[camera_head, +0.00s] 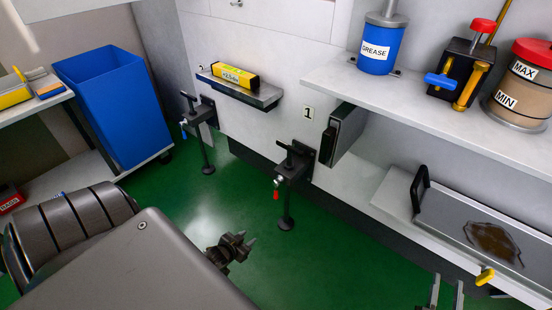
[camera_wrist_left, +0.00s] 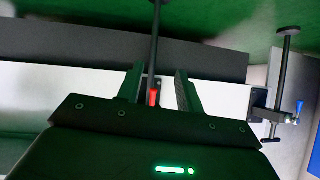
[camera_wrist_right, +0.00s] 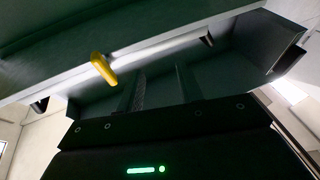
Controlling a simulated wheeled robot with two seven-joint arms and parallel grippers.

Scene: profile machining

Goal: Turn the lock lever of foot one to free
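The lever hangs down from the clamp. My left gripper (camera_head: 247,240) is lower left of it in the head view. In the left wrist view, the red lever (camera_wrist_left: 153,97) shows between the open fingers of my left gripper (camera_wrist_left: 160,78); contact cannot be told. My right gripper (camera_head: 446,283) is at the bottom right of the head view. Its fingers (camera_wrist_right: 162,80) are apart with nothing between them.
A second foot with a blue lever (camera_head: 183,130) stands further left. A wall shelf (camera_head: 260,97) holds a yellow box (camera_head: 234,75). A tray (camera_head: 450,220) with a yellow handle (camera_head: 485,276) is near my right gripper. The green floor (camera_head: 340,260) is open.

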